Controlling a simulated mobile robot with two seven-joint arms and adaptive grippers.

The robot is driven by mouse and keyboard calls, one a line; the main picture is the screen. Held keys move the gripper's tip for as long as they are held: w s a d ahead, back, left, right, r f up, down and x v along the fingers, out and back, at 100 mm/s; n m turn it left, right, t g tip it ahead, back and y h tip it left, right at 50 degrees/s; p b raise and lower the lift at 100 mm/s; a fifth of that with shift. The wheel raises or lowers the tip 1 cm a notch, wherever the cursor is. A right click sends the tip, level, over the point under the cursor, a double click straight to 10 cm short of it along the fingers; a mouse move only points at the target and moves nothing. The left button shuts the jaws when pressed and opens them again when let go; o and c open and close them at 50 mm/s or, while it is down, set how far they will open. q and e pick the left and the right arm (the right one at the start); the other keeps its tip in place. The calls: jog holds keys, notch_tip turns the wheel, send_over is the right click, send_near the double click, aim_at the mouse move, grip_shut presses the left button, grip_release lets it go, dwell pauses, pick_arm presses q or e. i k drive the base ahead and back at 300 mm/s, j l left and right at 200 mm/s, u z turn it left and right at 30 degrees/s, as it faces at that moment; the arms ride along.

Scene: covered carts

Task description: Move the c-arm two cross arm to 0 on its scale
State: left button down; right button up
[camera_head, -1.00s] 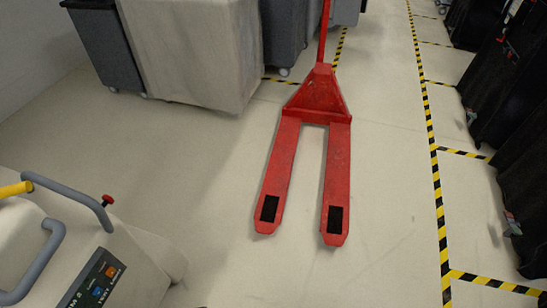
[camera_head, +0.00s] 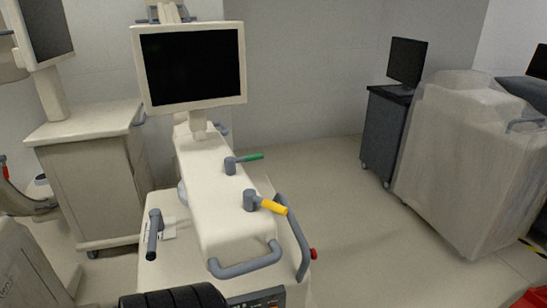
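The c-arm machine (camera_head: 180,265) stands in front of me in the middle, a cream cabinet with a long cream arm body (camera_head: 222,205) on top, which I take for its cross arm. A green-tipped lever (camera_head: 252,157) and a yellow-tipped lever (camera_head: 272,207) sit on this body. A grey loop handle (camera_head: 245,266) is at its near end. A dark-grey lever (camera_head: 153,235) stands at its left beside a small pale label (camera_head: 168,232). I cannot read any scale.
A monitor (camera_head: 192,66) rises behind the arm body. A cream cabinet (camera_head: 90,180) stands at the left. A dark cart with a screen (camera_head: 382,135) and a covered cart (camera_head: 460,165) stand at the right. Floor (camera_head: 345,240) is clear between the machine and the carts.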

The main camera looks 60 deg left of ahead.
aim_at(228, 235)
jog(key=u, duration=0.4)
jog(key=j+u, duration=0.1)
jog(key=u, duration=0.75)
jog(key=i+u, duration=0.1)
jog(key=u, duration=0.75)
